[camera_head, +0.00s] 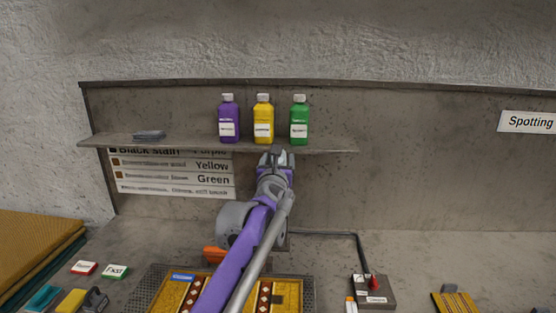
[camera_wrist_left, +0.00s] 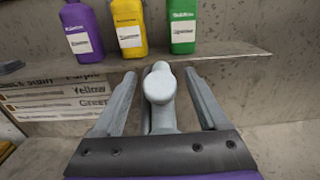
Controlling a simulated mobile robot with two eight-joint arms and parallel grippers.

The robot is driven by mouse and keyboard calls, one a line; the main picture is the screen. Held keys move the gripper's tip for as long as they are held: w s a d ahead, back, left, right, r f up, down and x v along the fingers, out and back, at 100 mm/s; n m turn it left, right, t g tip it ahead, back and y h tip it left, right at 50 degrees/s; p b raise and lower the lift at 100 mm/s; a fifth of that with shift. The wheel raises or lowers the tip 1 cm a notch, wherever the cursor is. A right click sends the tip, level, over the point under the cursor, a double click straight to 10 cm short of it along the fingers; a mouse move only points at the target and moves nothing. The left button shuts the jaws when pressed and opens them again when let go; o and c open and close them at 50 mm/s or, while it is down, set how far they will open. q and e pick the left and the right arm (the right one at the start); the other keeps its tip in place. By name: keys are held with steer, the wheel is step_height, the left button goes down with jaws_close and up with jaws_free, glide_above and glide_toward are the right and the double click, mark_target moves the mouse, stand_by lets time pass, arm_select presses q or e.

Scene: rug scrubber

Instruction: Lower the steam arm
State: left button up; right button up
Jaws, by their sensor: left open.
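My left gripper (camera_head: 275,158) is raised in front of the shelf, below the yellow bottle. In the left wrist view its two grey fingers (camera_wrist_left: 161,74) stand apart, open. A light grey round-ended knob on a short shaft (camera_wrist_left: 160,86) stands between the fingers, with visible gaps on both sides; it looks like the end of the steam arm. In the head view a light grey rod (camera_head: 262,252) slants up along my purple arm towards the gripper; I cannot tell for sure whether it is the steam arm. My arm hides its surroundings. My right gripper is not in view.
Purple (camera_head: 229,120), yellow (camera_head: 263,120) and green (camera_head: 299,120) bottles stand on the shelf (camera_head: 335,151) just behind the gripper. A patterned rug (camera_head: 288,296) lies below my arm. A switch box (camera_head: 373,291) with a dark pipe (camera_head: 335,235) is at right.

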arm_select(q)
jaws_close()
stand_by(1.3)
